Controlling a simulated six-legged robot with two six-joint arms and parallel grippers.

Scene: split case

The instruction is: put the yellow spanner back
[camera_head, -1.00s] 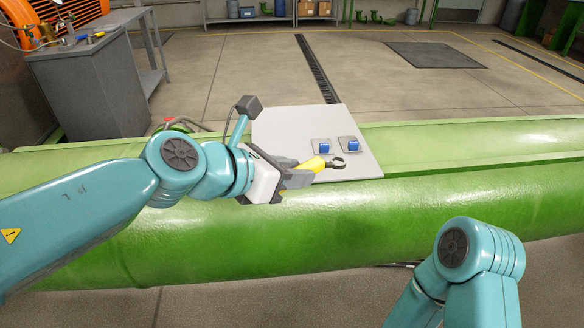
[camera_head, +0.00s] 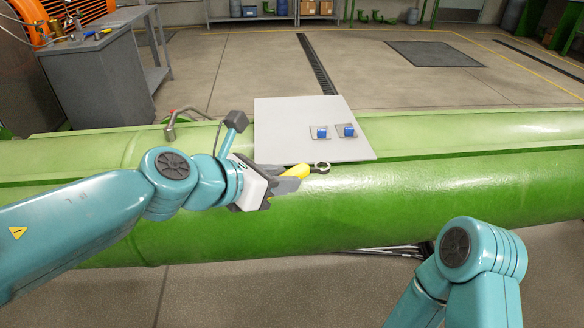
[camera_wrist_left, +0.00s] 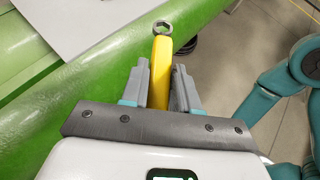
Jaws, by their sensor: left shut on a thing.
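The yellow spanner (camera_head: 298,170) has a yellow handle and a dark metal ring end. My left gripper (camera_head: 291,178) is shut on its handle, and the ring end points right, just off the front edge of the grey-white panel. In the left wrist view the spanner (camera_wrist_left: 161,72) stands between the two grey fingers of my left gripper (camera_wrist_left: 160,88), ring end away from me. The far part of the handle is hidden by the fingers in the head view. My right arm comes in at the lower right; its gripper is out of the picture.
The grey-white panel (camera_head: 290,130) lies on the green casing (camera_head: 430,185) and bears two blue blocks on small plates, the left one (camera_head: 321,132) and the right one (camera_head: 348,130). A bent metal pipe (camera_head: 172,122) stands left of it. A grey workbench (camera_head: 95,80) is at the back left.

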